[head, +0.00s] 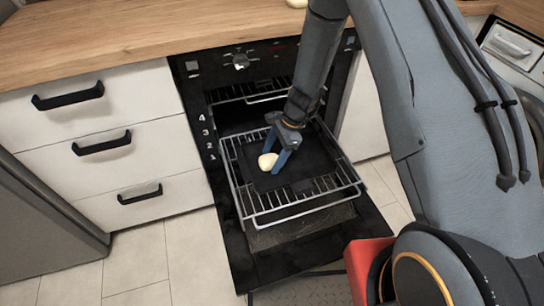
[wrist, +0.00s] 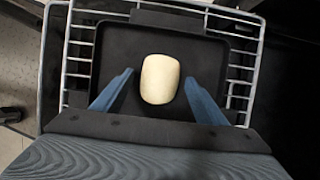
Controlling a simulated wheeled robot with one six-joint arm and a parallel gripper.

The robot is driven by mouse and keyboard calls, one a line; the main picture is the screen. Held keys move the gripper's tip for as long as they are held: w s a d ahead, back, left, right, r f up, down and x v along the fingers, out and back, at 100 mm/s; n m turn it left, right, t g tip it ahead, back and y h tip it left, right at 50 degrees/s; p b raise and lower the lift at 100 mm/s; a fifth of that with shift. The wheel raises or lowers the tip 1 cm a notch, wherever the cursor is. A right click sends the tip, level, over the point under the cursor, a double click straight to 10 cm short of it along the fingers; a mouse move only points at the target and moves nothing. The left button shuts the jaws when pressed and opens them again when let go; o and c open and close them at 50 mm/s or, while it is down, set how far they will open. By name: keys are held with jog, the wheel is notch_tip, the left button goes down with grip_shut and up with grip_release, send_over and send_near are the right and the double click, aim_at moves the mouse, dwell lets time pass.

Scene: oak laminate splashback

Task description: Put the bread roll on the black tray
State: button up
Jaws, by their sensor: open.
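A pale, rounded bread roll (head: 268,161) is over the black tray (head: 291,178), which sits on the pulled-out wire rack of the open oven. In the wrist view the roll (wrist: 160,79) shows whole inside the outline of the tray (wrist: 108,54). It looks to be resting on the tray. My gripper (head: 280,159) points down over the tray, its blue fingers beside the roll. In the wrist view the fingers are apart, one on each side of the roll, with a gap on both sides.
The wire rack (head: 262,213) has raised metal rails around the tray. The oven door (head: 303,236) is folded down below it. White drawers (head: 103,145) with black handles stand to the left. The wooden worktop (head: 150,31) runs above. Part of another pale item (head: 296,3) shows at the top edge.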

jog(key=s+d+r+n, duration=0.15)
jog(key=d+r, duration=0.25)
jog(key=r, duration=0.5)
jog(key=s+d+r+n, duration=0.1)
jog(key=d+r+n, duration=0.15)
jog(key=r, duration=0.65)
jog(key=s+d+r+n+h, duration=0.1)
jog(key=s+d+r+n, duration=0.2)
jog(key=s+r, duration=0.2)
jog(key=s+d+r+n+h, duration=0.1)
jog(key=s+d+r+n, duration=0.2)
jog(key=s, duration=0.5)
jog(key=s+d+r+n+t+h, duration=0.1)
jog(key=s+d+r+n+h, duration=0.1)
jog(key=s+d+r+n, duration=0.2)
jog(key=s+r, duration=0.3)
jog(key=shift+d+p, duration=0.3)
jog(key=shift+n, duration=0.4)
jog(key=r+p, duration=0.1)
jog(key=p, duration=0.2)
jog(key=r+p, duration=0.2)
jog(key=p, duration=0.1)
jog(key=s+a+r+p, duration=0.1)
jog(key=r+p, duration=0.1)
jog(key=p, duration=0.2)
jog(key=shift+s+r, duration=0.1)
jog(key=shift+r, duration=0.1)
